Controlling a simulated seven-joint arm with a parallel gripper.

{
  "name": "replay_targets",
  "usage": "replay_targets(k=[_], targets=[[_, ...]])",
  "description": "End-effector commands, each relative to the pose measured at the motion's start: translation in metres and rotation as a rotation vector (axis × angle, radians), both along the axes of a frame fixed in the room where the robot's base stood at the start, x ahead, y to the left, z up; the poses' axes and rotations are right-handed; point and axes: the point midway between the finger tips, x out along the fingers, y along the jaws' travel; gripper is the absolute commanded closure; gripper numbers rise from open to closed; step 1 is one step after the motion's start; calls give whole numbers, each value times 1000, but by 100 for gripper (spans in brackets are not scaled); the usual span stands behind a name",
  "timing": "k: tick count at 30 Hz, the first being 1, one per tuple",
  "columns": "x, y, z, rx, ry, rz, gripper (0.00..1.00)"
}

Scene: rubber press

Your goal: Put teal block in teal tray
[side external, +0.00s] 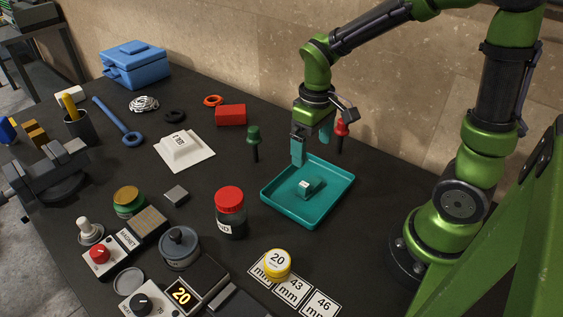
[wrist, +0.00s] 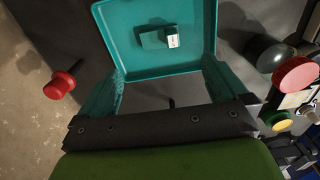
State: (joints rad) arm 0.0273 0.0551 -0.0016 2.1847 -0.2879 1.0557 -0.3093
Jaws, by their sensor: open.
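The teal block (side external: 306,187) lies inside the teal tray (side external: 340,197), near its middle, with a pale label on one face. In the wrist view the block (wrist: 151,38) rests on the floor of the tray (wrist: 205,62). My gripper (side external: 311,148) is above the back edge of the tray, apart from the block. In the wrist view its two teal fingers (wrist: 163,88) are spread wide with nothing between them.
A green-handled tool (side external: 253,138) and a red-handled tool (side external: 341,130) stand near the tray. A red-lidded jar (side external: 230,213) is at its left, and a yellow-topped weight (side external: 277,263) with number cards (side external: 296,287) is in front. A white block on a plate (side external: 183,149) lies farther left.

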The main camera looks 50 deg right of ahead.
Motion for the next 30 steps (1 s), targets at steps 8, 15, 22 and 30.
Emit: replay_targets(k=[8,15,22,30], targets=[[-13,12,45,48,-157,-84,0],[-47,32,99,181,-438,-247,0],[-67,41,120,277,-578,-330,0],[-69,42,121,289,-591,-342,0]])
